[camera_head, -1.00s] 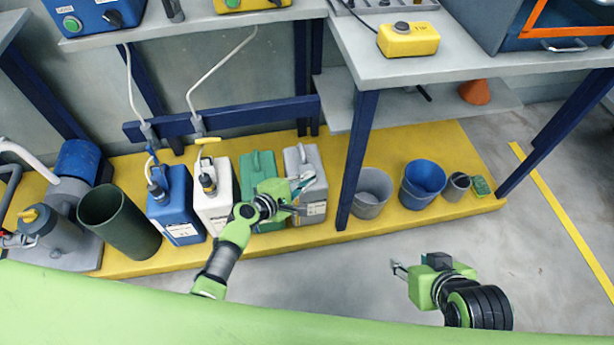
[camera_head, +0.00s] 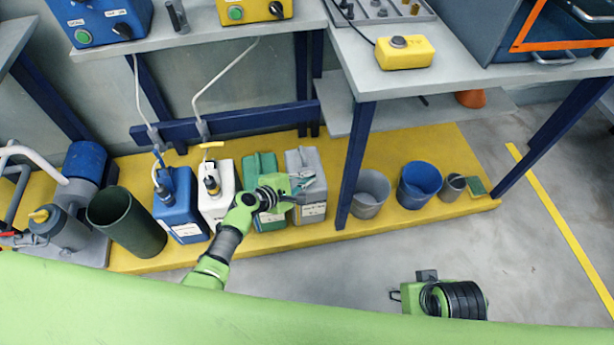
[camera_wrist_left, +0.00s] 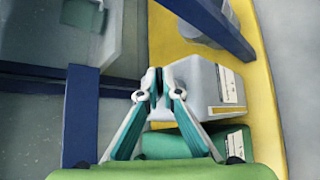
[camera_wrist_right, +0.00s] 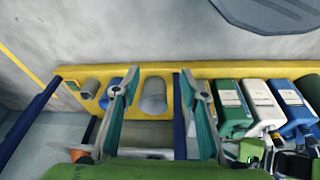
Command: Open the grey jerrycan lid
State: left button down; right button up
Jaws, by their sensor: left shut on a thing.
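The grey jerrycan (camera_head: 312,210) stands on the yellow platform, right of the green jerrycan (camera_head: 267,222). My left gripper (camera_head: 304,182) is at its top, partly covering it. In the left wrist view the grey jerrycan (camera_wrist_left: 202,82) lies just beyond the fingers. The left fingertips (camera_wrist_left: 155,82) come together on a small dark piece at the jerrycan's top, which I take as its lid; the fingers hide most of it. My right gripper (camera_head: 396,294) is over the floor, away from the jerrycans. Its fingers (camera_wrist_right: 157,78) are spread apart and empty in the right wrist view.
A white jerrycan (camera_head: 216,205) and a blue jerrycan (camera_head: 181,215) with hoses stand left of the green one. A dark blue table leg (camera_head: 356,165) rises close right of the grey jerrycan. Grey (camera_head: 368,205) and blue (camera_head: 416,193) buckets stand beyond it.

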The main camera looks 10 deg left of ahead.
pick_arm(q)
jog(key=shift+a, duration=0.1)
pick_arm(e)
jog(key=shift+f, duration=0.45)
pick_arm(q)
jog(key=c, duration=2.5)
grip_release()
jog(key=shift+c, duration=0.2)
pick_arm(e)
jog(key=shift+w+a, duration=0.1)
pick_arm(q)
jog(key=v, duration=1.2)
jog(key=shift+w+r, duration=0.1)
